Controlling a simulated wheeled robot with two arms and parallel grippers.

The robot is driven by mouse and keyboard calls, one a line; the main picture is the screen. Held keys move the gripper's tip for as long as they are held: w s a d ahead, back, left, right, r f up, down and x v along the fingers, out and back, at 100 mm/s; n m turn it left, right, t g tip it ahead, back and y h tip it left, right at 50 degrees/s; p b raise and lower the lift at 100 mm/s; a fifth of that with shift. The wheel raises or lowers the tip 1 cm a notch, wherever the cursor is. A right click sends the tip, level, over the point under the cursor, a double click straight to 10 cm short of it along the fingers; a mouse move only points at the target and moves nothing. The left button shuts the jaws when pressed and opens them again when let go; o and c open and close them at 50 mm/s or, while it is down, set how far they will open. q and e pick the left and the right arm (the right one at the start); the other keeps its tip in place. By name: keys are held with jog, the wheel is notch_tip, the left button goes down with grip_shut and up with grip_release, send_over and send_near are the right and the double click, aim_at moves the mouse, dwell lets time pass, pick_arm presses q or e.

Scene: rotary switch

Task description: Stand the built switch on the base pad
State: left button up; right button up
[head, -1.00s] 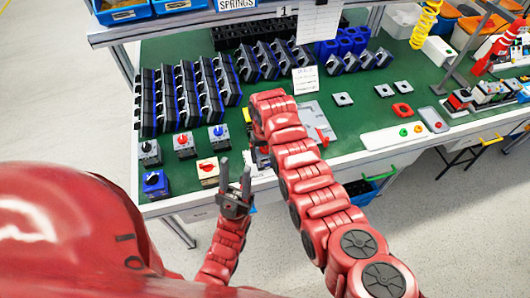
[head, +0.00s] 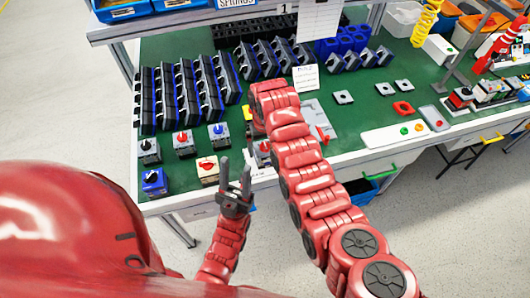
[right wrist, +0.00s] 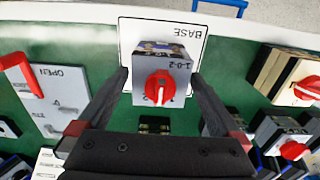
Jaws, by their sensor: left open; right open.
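The built switch (right wrist: 161,82), a grey box with a red knob and a 1-0-2 plate, is over the white base pad (right wrist: 126,38) marked BASE in the right wrist view. It looks upright on the pad, its knob towards the camera. My right gripper (right wrist: 159,78) is open, with one finger on each side of the switch and a small gap at each. In the head view my right arm mostly hides that gripper; part of the switch (head: 264,147) shows beside it.
Other finished switches (head: 184,143) stand left of the pad, with a beige one (head: 207,169) near the front edge. Rows of dark and blue parts (head: 182,92) stand behind. A grey OPEN/LOCK plate (right wrist: 55,100) with a red lever lies beside the pad.

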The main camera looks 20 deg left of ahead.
notch_tip(320, 180, up, 2)
jog(key=shift+w+r+b, duration=0.1)
jog(key=shift+b, duration=0.25)
notch_tip(320, 180, up, 6)
jog(key=shift+r+p, duration=0.1)
jog(key=shift+p, duration=1.1)
jog(key=shift+r+p, duration=0.35)
jog(key=shift+r, duration=0.15)
jog(key=shift+f, duration=0.1)
